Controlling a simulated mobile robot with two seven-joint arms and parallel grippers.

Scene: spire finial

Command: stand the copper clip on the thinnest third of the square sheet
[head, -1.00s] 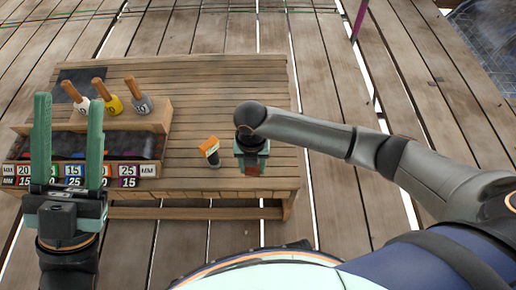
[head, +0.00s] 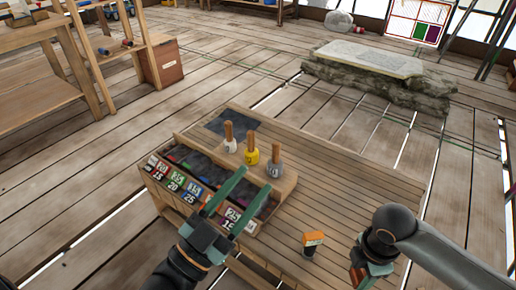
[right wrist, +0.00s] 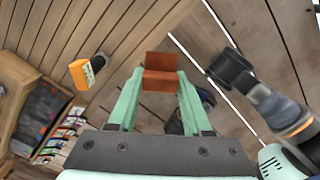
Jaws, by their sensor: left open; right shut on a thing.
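The copper clip (right wrist: 161,75), a bent reddish-brown plate, is held between the fingertips of my right gripper (right wrist: 160,84) in the right wrist view. In the head view this gripper is at the lower right, over the table's right edge, mostly hidden by its own arm. A dark, flat square sheet (head: 231,122) lies on the table's far left corner; differences in thickness across it cannot be seen. My left gripper (head: 256,177) is open and empty, over the front of the compartment rack, and hides part of it.
The rack (head: 168,190) carries number labels. An orange-topped gauge-like block (head: 313,240) stands on the slatted table (head: 345,190). The table's right half is mostly clear.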

